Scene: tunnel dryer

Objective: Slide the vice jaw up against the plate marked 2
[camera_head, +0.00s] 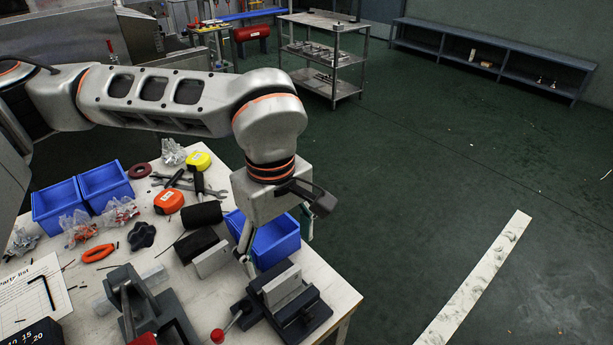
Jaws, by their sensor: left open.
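A small dark vice (304,318) with a pale metal plate (283,287) standing on it sits at the table's right front corner. A lever with a red ball end (217,335) reaches out to its left. No number can be read on any plate, and I cannot tell which part is the sliding jaw. My left gripper (278,252) hangs just behind the vice, fingers apart and empty. Its left finger comes down between the vice and a dark block with a pale face (212,260). My right gripper is not in view.
A second grey vice-like fixture (150,312) stands left of the vice. A blue bin (272,240) is behind my left gripper's fingers. Tape measures, pliers, a black cylinder (201,214) and two blue bins (80,195) crowd the table (340,290). Open floor lies to the right.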

